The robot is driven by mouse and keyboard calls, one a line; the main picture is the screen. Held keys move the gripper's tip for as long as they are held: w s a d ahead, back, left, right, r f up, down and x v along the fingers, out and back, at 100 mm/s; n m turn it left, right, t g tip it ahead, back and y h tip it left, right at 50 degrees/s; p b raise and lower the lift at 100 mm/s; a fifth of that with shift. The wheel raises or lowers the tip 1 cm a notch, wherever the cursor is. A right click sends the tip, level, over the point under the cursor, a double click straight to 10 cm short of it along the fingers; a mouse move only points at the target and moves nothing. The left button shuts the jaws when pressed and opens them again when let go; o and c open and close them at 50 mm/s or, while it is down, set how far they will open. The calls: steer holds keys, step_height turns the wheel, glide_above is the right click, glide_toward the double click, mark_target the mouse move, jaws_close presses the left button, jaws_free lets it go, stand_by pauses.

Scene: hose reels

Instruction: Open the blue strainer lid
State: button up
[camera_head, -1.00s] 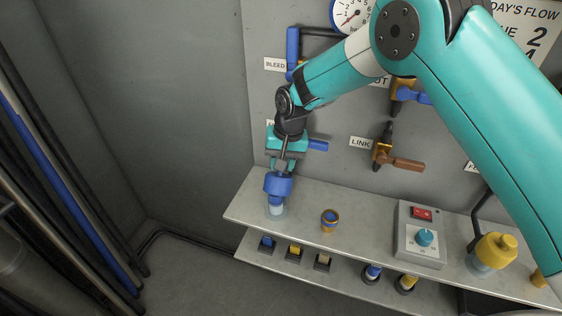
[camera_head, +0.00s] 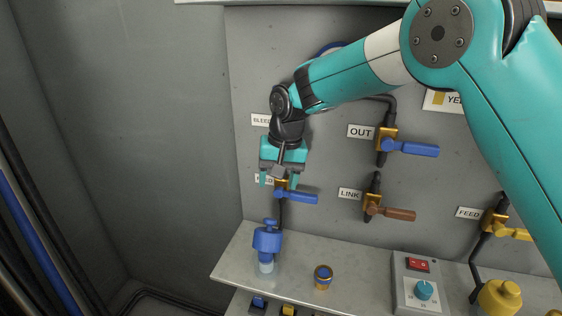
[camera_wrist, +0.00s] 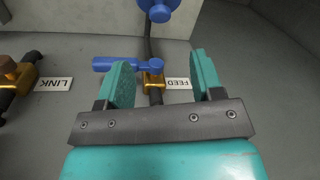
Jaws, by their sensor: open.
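The blue strainer lid (camera_head: 267,240) sits upright on a clear strainer body (camera_head: 266,271) at the left end of the grey shelf, with a small knob on top. My gripper (camera_head: 279,181) is open and empty, pointing down, above and slightly right of the lid, with a visible gap between them. In the wrist view my gripper (camera_wrist: 160,72) shows both teal fingers spread apart. The lid (camera_wrist: 158,8) shows there at the top edge, partly cut off, beyond the fingertips. The clear body is out of that view.
A FEED valve with a blue lever (camera_head: 300,197) is on the panel close behind my fingers. The LINK valve (camera_head: 375,208) and OUT valve (camera_head: 395,146) are to the right. A brass and blue fitting (camera_head: 323,277) and a switch box (camera_head: 420,282) stand on the shelf.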

steer(key=r, duration=0.5)
steer(key=shift+d+r, duration=0.3)
steer(key=shift+d, duration=0.1)
steer(key=shift+d, duration=0.1)
